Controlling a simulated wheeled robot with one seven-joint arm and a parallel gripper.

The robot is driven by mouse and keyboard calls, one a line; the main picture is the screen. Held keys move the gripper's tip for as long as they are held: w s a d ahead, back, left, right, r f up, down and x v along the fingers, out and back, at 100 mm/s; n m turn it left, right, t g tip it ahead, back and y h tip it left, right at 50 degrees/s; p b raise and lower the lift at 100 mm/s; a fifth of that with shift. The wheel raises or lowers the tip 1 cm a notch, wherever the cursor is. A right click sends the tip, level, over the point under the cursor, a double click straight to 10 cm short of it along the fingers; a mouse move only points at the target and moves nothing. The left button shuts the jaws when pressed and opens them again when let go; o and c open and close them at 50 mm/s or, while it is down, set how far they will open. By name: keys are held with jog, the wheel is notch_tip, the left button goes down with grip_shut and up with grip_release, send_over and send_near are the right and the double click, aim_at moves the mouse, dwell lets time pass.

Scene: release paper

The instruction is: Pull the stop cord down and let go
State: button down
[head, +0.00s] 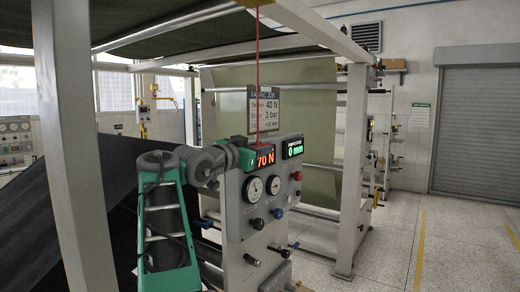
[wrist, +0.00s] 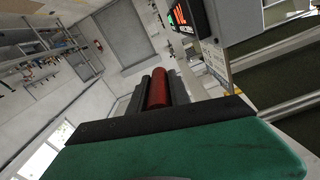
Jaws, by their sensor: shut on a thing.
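The red stop cord (head: 257,80) hangs straight down from the top of the frame in the head view. Its lower end is hidden at my gripper (head: 252,157), beside the console's red display. In the wrist view a red cylindrical handle (wrist: 158,88) sits between the dark fingers of my gripper (wrist: 158,85), which are shut on it. My green gripper body fills the bottom of the wrist view.
A grey console (head: 238,210) with gauges and knobs stands right by my gripper. Its displays read 70 N, partly covered, and 0 mm (head: 293,149). A sign (head: 266,108) hangs behind the cord. White posts (head: 353,160) flank the area; floor at right is clear.

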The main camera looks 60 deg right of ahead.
notch_tip(320, 180, down, 3)
jog(key=shift+f+b, duration=0.1)
jog(key=shift+b, duration=0.65)
jog(key=c, duration=1.2)
grip_release()
jog(key=w+a+b, duration=0.1)
jog(key=a+b, duration=0.1)
jog(key=a, duration=0.5)
jog(key=shift+a, duration=0.35)
